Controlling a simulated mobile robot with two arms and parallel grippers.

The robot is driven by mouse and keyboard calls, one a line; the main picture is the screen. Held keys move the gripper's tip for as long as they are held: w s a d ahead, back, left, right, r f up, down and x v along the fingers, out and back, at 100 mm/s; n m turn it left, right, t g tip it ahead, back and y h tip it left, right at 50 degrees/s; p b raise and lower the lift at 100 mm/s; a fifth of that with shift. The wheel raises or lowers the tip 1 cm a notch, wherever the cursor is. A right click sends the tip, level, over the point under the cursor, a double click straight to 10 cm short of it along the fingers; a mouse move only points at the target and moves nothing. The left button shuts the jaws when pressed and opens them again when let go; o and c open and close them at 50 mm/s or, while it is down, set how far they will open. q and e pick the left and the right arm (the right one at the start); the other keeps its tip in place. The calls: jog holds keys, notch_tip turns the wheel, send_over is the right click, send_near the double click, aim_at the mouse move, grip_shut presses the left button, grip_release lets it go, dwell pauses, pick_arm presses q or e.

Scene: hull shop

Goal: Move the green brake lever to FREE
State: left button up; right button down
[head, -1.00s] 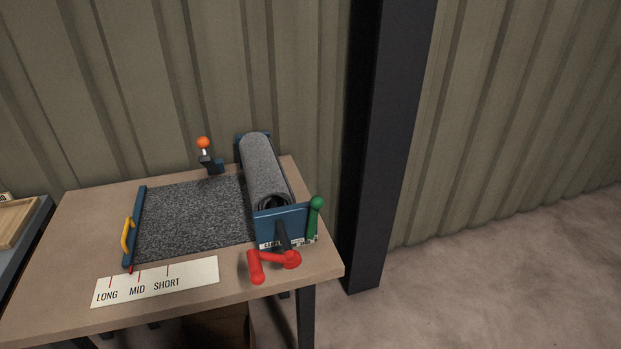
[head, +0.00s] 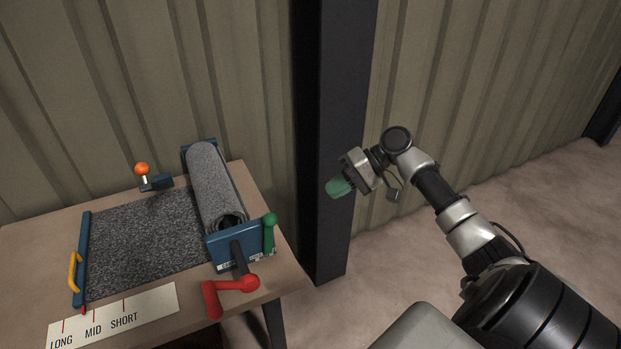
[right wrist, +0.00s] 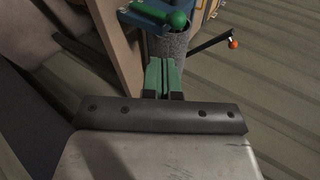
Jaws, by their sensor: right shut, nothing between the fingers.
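The green brake lever (head: 269,232) stands upright at the right end of the blue roller bracket (head: 233,249), at the table's right edge. In the right wrist view the lever's green knob (right wrist: 179,19) shows at the top, beyond the fingertips. My right gripper (head: 338,188), with green fingers, is shut and empty. It is in the air to the right of the lever, apart from it. It also shows in the right wrist view (right wrist: 161,66). No FREE marking is readable; small print on the bracket's label is too small. My left gripper is out of view.
A red crank (head: 232,285) sticks out in front of the bracket. The grey roll (head: 212,180) feeds a sheet (head: 150,235) over the table. An orange-knobbed lever (head: 142,170) stands at the back. A dark post (head: 335,120) rises behind my right gripper.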

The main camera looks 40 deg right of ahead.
jog(key=a+r+p+x, duration=0.1)
jog(key=p+x, duration=0.2)
jog(key=x, duration=0.9)
jog(key=shift+w+r, duration=0.25)
jog(key=shift+w, duration=0.1)
jog(key=shift+p, duration=0.3)
